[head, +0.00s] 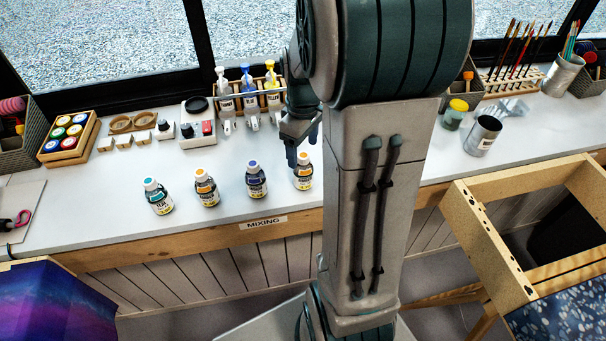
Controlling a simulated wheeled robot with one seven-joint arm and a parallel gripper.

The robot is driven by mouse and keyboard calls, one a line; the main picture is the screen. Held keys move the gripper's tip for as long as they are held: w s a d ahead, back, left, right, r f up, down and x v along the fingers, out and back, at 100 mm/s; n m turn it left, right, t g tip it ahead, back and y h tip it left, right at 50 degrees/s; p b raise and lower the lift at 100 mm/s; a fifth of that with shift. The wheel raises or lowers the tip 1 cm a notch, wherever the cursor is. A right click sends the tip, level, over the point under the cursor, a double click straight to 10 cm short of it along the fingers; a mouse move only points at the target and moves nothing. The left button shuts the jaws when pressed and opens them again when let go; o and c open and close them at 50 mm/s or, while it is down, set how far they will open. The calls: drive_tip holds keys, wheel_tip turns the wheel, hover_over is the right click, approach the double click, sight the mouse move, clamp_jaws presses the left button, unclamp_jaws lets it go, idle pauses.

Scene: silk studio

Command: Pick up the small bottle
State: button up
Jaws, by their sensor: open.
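Several small dark bottles with coloured caps stand upright in a row near the front of the white bench: one with a teal cap (158,199), one with an orange cap (207,192), one with a blue cap (256,183), and at the right another orange-capped bottle (303,176). A smaller dark-capped bottle (164,131) stands farther back. My gripper (302,148) is open and points down just behind and above the right orange-capped bottle. I see nothing between its fingers; whether they touch that bottle I cannot tell. My arm hides part of the bench.
Pump bottles (248,98) stand in a wooden rack behind my gripper. A scale (197,129) and a box of coloured lids (69,138) are at the left. A metal cup (482,136) and a yellow-lidded jar (455,115) are at the right.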

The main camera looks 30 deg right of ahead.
sight(303, 155)
wheel_tip(303, 155, down, 5)
drive_tip(key=shift+f, duration=0.1)
drive_tip(key=c, duration=1.4)
drive_tip(key=shift+r, duration=0.2)
